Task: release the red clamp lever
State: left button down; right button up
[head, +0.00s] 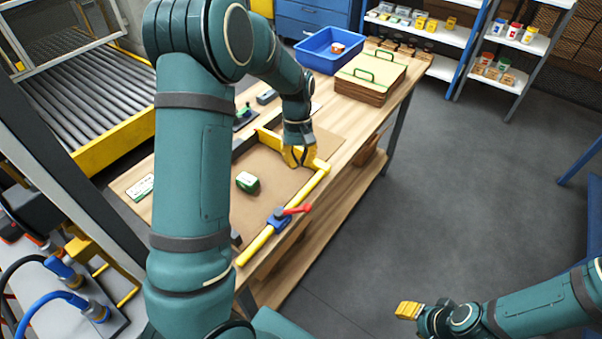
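The red clamp lever (298,209) sits on a blue clamp body (279,221) on the yellow bar (256,244) along the near edge of the workbench. The lever points right, out past the bar. My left gripper (299,160), with yellow fingers, points down near the far right corner of the yellow bars, well beyond the lever and apart from it. Its fingers look parted, with nothing clear between them. My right gripper (408,311) is low at the right, over the floor and far from the bench. Its fingers show side-on.
A brown sheet on the bench (143,205) carries a green and white tape measure (247,182). A blue bin (329,50) and a stack of boards with green handles (370,75) stand at the far end. My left arm hides part of the bench. The floor at right is clear.

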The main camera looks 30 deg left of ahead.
aim_at(292, 211)
pick_arm(q)
jog(key=b+x, duration=0.1)
jog(key=x, duration=0.7)
jog(key=shift+f+b, duration=0.2)
jog(key=shift+b, duration=0.1)
jog(key=shift+s+d+r, duration=0.2)
jog(key=shift+s+d, duration=0.8)
jog(key=shift+s, duration=0.2)
jog(key=shift+s+d+r, duration=0.1)
jog(key=shift+s+d, duration=0.2)
jog(key=shift+s, duration=0.1)
pick_arm(e)
jog(key=shift+s+f, duration=0.25)
jog(key=shift+f, duration=0.7)
